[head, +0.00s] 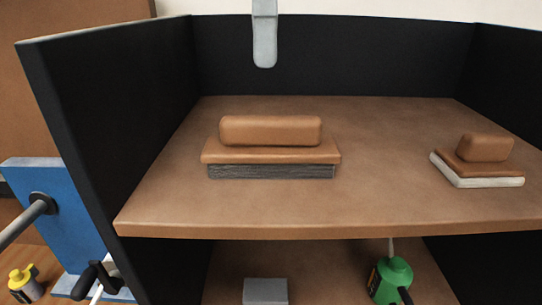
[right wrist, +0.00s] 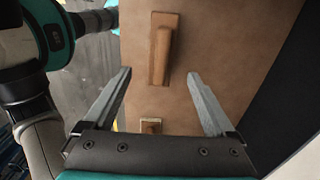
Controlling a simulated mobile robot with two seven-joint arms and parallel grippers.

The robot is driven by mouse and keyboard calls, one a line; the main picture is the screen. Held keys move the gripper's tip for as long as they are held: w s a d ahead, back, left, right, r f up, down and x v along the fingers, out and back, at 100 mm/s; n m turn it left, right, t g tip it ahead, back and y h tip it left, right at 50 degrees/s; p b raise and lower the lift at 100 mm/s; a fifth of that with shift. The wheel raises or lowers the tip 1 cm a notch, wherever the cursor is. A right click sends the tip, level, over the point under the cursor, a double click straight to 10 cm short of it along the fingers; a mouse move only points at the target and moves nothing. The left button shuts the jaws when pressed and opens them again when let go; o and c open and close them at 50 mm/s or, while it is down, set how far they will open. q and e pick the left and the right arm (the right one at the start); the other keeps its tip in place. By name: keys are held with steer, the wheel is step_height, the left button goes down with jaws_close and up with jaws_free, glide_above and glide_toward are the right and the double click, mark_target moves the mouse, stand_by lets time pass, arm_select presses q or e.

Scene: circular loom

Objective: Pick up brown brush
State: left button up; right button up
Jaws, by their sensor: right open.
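A long brown brush (head: 270,131) lies on the upper shelf, brown handle upward and dark grey bristles down. It also shows from above in the right wrist view (right wrist: 161,45). A smaller brown brush (head: 484,148) with white bristles lies to its right, and it shows small in the right wrist view (right wrist: 150,126). My right gripper (right wrist: 160,73) is open and empty. Its grey finger (head: 264,62) hangs above the long brush at the top of the head view, apart from it. The left gripper is not in view.
The brown shelf (head: 385,200) has black walls (head: 340,55) at the back and sides. Below it are a grey block (head: 265,291) and a green bottle (head: 391,280). A blue panel (head: 48,235) and a yellow-topped bottle (head: 24,284) stand left. The shelf is clear between the brushes.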

mark_target(271, 117)
step_height(271, 117, down, 5)
steer(key=shift+w+f+b, duration=0.1)
steer(key=shift+b, duration=0.95)
steer(key=shift+f, duration=0.95)
steer(key=f, duration=0.4)
steer(key=shift+d+f, duration=0.2)
steer(key=shift+f, duration=0.2)
jaws_close()
